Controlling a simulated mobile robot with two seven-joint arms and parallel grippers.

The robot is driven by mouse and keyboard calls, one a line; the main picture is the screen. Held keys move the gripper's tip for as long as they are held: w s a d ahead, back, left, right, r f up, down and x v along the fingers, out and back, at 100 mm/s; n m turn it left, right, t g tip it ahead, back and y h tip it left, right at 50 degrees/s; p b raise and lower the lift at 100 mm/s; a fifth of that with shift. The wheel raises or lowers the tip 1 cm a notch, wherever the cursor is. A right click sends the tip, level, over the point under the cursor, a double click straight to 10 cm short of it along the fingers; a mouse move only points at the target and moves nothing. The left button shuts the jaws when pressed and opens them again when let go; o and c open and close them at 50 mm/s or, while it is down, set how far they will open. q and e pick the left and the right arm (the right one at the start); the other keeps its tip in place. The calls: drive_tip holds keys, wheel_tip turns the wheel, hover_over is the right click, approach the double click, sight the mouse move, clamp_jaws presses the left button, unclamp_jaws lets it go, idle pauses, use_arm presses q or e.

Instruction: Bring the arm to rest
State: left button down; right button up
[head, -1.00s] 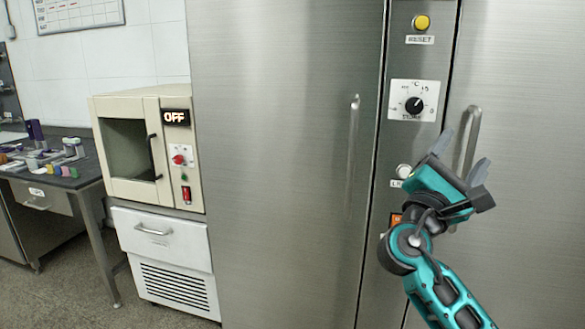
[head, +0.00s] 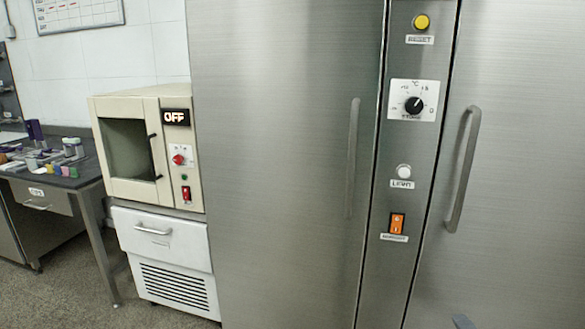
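My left gripper is not in view.
A steel cabinet (head: 275,150) fills the middle and right. Its control strip has a yellow button (head: 421,22), a dial (head: 413,104), a white button (head: 403,171) and an orange switch (head: 397,223). A beige oven (head: 148,193) and a cluttered bench (head: 84,183) stand left.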

drive_tip(key=s+a+f+m+g+y, duration=0.25)
drive_tip(key=s+f+m, duration=0.3)
drive_tip(key=s, duration=0.35)
drive_tip(key=s+a+f+m+g+y, duration=0.1)
drive_tip(key=s+a+f+m+y, duration=0.25)
drive_tip(key=s+f+m, duration=0.35)
drive_tip(key=s+a+r+m+p, duration=0.1)
drive_tip(key=a+r+m+p, duration=0.1)
drive_tip(key=a, duration=0.6)
drive_tip(key=shift+a+r+h+p, duration=0.3)
drive_tip(key=shift+a+r, duration=0.05)
drive_tip(key=shift+r, duration=0.2)
drive_tip(key=shift+t, duration=0.25)
